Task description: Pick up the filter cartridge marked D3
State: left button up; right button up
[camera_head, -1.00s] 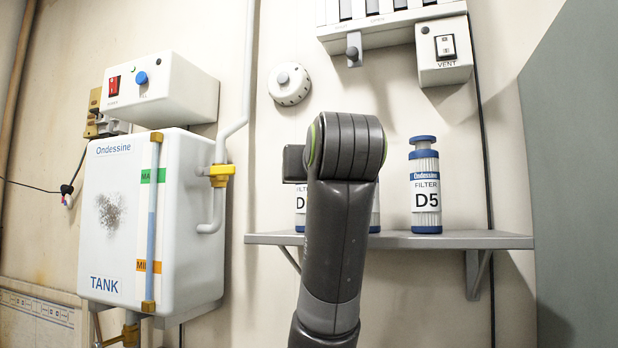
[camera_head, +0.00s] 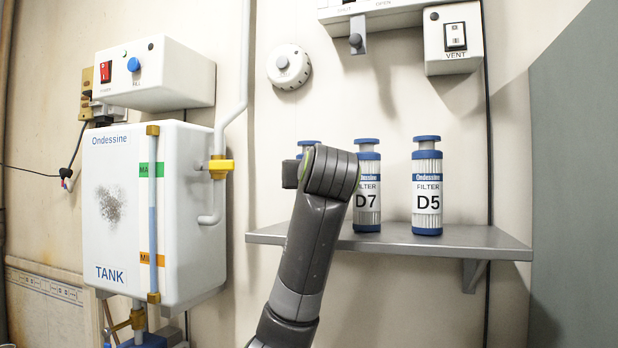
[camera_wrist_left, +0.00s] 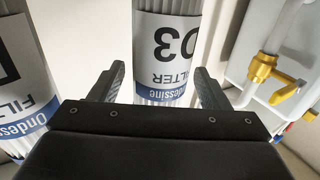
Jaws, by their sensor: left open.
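The filter cartridge D3 (camera_wrist_left: 170,45) shows upside down in the left wrist view: white and ribbed with a blue band and black lettering. In the head view only its blue cap (camera_head: 308,143) shows, above my left arm, which hides the rest. My left gripper (camera_wrist_left: 160,70) is open, with one finger towards each side of D3. The fingers do not appear closed on it; contact is unclear. My right gripper is not in view.
Cartridges D7 (camera_head: 367,190) and D5 (camera_head: 427,190) stand upright to the right on the wall shelf (camera_head: 470,240). The white tank (camera_head: 185,215) with its yellow valve (camera_head: 221,165) is at left. A vent box (camera_head: 455,38) hangs above. The shelf's right end is free.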

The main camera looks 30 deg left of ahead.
pick_arm(q)
jog(key=shift+w+a, duration=0.1)
jog(key=c, duration=1.1)
jog(key=shift+c, duration=0.6)
jog(key=shift+r, duration=0.1)
